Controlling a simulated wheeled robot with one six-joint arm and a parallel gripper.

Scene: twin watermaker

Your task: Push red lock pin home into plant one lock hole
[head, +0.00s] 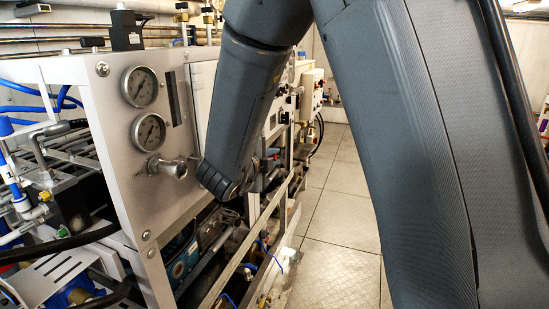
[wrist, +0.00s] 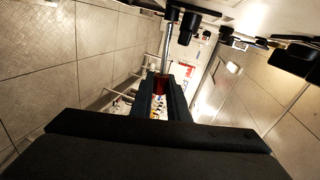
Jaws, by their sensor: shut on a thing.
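My gripper (wrist: 160,84) is shut on the red lock pin (wrist: 160,86) in the wrist view. Only a small red part of the pin shows between the dark fingers. A bright metal rod (wrist: 168,52) runs from just beyond the red part towards dark fittings at the top edge. I cannot tell whether the rod is the pin's own shaft, or how deep the pin sits. The lock hole cannot be made out. In the head view my wrist hides most of the gripper, beside the front of the machine.
The white gauge panel (head: 115,160) stands left of my arm, with two round gauges and a metal valve (head: 170,168) sticking out. Dark knobs (wrist: 290,62) project at the right of the wrist view. Tiled floor (head: 335,225) lies open right of the machine.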

